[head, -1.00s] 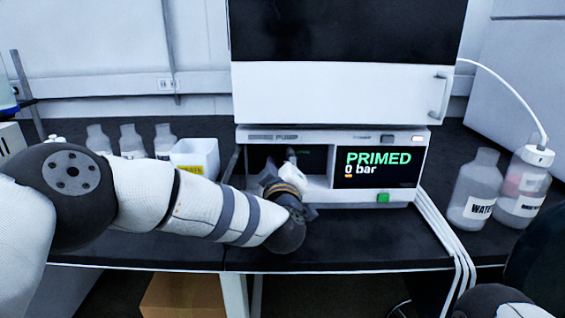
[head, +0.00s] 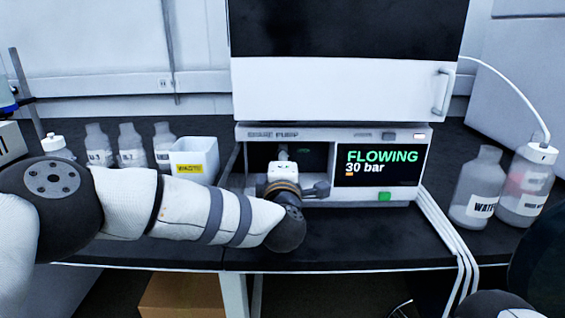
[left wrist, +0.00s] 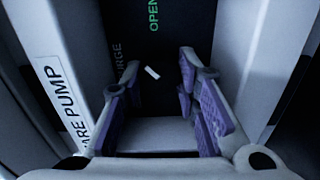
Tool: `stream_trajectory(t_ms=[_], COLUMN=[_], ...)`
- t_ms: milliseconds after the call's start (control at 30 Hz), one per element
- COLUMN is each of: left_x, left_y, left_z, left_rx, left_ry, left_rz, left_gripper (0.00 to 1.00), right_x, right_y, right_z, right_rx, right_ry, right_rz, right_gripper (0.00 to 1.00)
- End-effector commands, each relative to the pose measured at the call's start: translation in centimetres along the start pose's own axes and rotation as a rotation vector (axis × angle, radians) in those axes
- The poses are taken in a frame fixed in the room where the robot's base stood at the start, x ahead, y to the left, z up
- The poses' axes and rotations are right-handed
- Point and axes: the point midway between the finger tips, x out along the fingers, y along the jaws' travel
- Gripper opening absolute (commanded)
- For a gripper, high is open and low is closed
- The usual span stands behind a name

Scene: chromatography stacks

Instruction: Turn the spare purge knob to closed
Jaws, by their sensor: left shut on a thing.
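The spare pump (head: 262,136) is the unit under the tall cabinet; the end of its "SPARE PUMP" label (left wrist: 63,102) shows in the left wrist view. My left gripper (head: 283,158) reaches into its front recess. In the left wrist view the purple-padded fingers (left wrist: 157,88) are shut on the dark purge knob, whose outline is hard to make out. A short white mark (left wrist: 152,72) between the fingertips lies tilted. Green "OPEN" lettering (left wrist: 153,14) stands above it. The pump display (head: 380,164) reads "FLOWING 30 bar". My right gripper is out of view.
A green button (head: 384,196) sits under the display. A white waste bin (head: 196,155) and several bottles stand left of the pump. Two bottles, one labelled water (head: 478,188), stand right. White tubes run down the bench front.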

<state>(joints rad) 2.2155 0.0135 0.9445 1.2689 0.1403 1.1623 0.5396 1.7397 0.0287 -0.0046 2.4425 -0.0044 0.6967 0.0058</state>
Motion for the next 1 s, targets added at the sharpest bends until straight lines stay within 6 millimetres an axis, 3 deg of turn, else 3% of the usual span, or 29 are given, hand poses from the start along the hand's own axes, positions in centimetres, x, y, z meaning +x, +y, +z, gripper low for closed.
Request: stream_trajectory(t_ms=[600, 1000], left_x=[0.0, 0.0], left_y=[-0.3, -0.2], left_z=[0.0, 0.1], left_rx=[-0.561, -0.781], left_ry=[0.000, -0.001], left_rz=[-0.001, 0.001], left_gripper=[0.01, 0.01], right_x=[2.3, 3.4], right_y=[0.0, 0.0], right_z=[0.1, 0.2], right_rx=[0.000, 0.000], right_ry=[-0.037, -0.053], right_rz=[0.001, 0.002], right_gripper=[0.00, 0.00])
